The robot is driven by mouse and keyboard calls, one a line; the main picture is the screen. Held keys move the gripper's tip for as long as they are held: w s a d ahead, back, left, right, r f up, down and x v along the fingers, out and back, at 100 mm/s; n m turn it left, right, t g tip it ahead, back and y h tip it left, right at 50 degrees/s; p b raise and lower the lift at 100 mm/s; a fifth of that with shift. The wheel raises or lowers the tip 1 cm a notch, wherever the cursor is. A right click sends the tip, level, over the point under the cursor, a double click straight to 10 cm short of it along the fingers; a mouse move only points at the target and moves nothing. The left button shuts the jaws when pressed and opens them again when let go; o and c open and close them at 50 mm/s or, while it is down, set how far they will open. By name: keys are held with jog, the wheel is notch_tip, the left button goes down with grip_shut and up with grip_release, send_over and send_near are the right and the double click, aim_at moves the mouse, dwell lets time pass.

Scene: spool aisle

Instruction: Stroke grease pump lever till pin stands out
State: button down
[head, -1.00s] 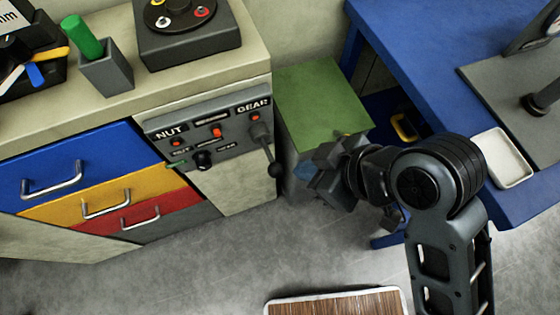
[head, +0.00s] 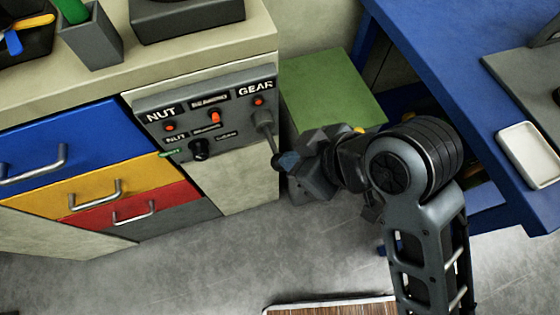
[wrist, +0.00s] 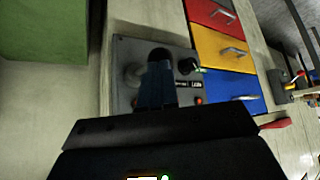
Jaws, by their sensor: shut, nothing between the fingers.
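A grey control panel (head: 205,115) marked NUT and GEAR is set in the cabinet front. Its lever (head: 265,132) hangs down and outward under the GEAR label. My gripper (head: 284,161) is shut and empty, with its fingertips at the lever's lower end; the lever's knob is mostly hidden there in the head view. In the wrist view the shut blue fingers (wrist: 156,84) point at the panel, and the dark round knob (wrist: 158,54) shows just beyond their tips. I cannot tell whether they touch. I cannot make out a standing pin.
A green-topped block (head: 330,85) stands right of the panel, behind my arm. A blue table (head: 440,50) with a white tray (head: 530,153) is at the right. Drawers (head: 75,135) with handles lie left of the panel.

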jog(key=shift+w+a+f, duration=0.1)
jog(key=shift+a+f, duration=0.1)
dwell(0.3)
notch_tip(320, 180, down, 4)
jog(key=shift+f+b, duration=0.2)
jog(key=shift+b, duration=0.8)
jog(key=shift+s+d+r+p, duration=0.25)
jog(key=shift+s+d+p, duration=0.2)
jog(key=shift+d+p, duration=0.2)
jog(key=shift+s+d+r+p, duration=0.25)
jog(key=shift+s+d+p, duration=0.25)
jog(key=shift+d, duration=0.1)
jog(key=shift+r, duration=0.1)
